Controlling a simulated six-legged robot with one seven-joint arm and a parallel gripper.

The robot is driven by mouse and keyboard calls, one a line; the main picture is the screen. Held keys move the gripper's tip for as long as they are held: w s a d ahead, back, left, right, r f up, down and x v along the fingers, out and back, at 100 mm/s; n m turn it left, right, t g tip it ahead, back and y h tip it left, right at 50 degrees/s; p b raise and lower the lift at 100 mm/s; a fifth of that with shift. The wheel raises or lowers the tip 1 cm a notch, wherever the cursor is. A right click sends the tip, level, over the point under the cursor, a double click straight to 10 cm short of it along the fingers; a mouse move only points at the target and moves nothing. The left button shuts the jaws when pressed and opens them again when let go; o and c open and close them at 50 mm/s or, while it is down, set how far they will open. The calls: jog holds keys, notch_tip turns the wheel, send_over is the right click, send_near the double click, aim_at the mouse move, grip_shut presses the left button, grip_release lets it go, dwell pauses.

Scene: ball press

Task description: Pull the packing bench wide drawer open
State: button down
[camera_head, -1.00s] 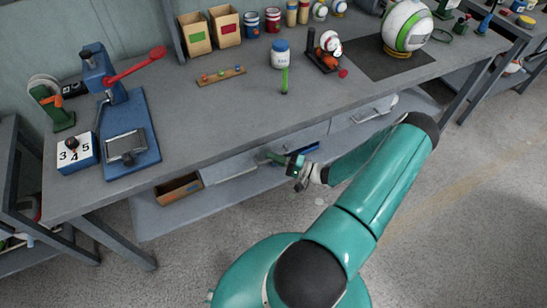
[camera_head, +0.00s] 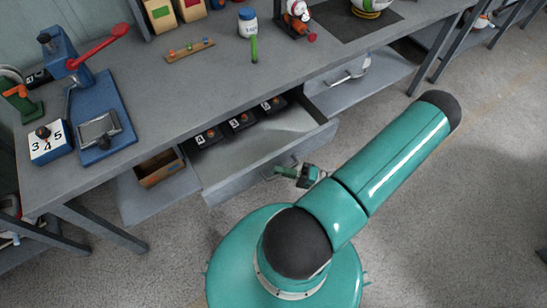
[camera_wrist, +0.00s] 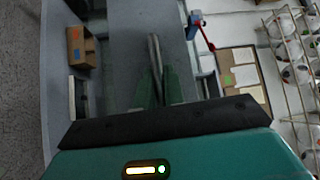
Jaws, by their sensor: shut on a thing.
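The packing bench (camera_head: 160,105) has a wide grey drawer (camera_head: 230,178) standing well out from under its top. Its inside shows, with three black numbered boxes (camera_head: 240,121) towards the back. My gripper (camera_head: 286,171) is at the middle of the drawer front and is shut on the drawer's bar handle. In the wrist view the two green fingers (camera_wrist: 158,88) close around the grey handle bar (camera_wrist: 154,48). The exact finger contact is partly hidden.
An open cardboard box (camera_head: 160,168) sits on the lower shelf left of the drawer. A blue press (camera_head: 85,95) and a white jar (camera_head: 247,22) stand on the bench. The floor in front is clear.

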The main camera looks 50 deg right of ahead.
jog(key=shift+s+a, duration=0.2)
jog(key=shift+s, duration=0.5)
jog(key=shift+s+a, duration=0.2)
jog(key=shift+s, duration=0.45)
jog(key=c, duration=1.5)
grip_release()
jog(key=v, duration=1.4)
jog(key=shift+r, duration=0.15)
